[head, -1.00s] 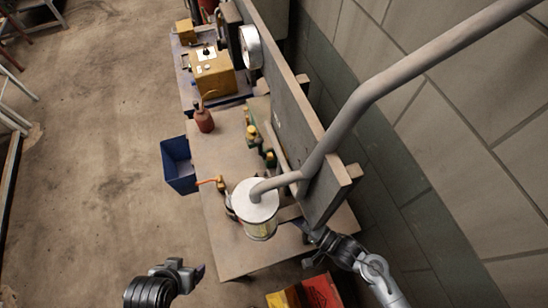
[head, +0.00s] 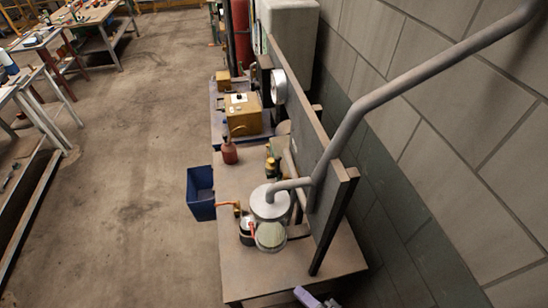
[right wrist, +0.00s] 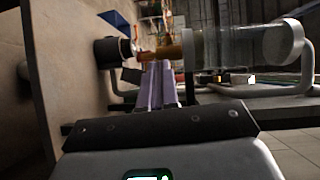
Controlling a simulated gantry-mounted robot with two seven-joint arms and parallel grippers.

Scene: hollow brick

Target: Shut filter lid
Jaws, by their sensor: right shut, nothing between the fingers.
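A filter-like unit stands near the table's front end in the head view. It has a pale round top (head: 270,202) with a grey pipe joined to it, and a clear round bowl (head: 270,236) just in front. A small dark canister (head: 247,231) stands left of the bowl. I cannot tell which part is the lid or whether it is open. In the right wrist view, the clear cylinder (right wrist: 245,45) lies beyond my right gripper (right wrist: 157,85), whose purple fingers are shut and empty. My right gripper (head: 308,298) also shows at the head view's bottom edge. My left gripper is not in view.
The table (head: 250,279) is bare at its front. A grey upright board (head: 318,180) and a thick pipe (head: 400,80) rise along the right, near the wall. A blue bin (head: 201,194) hangs at the left edge. A red bottle (head: 229,152) stands farther back.

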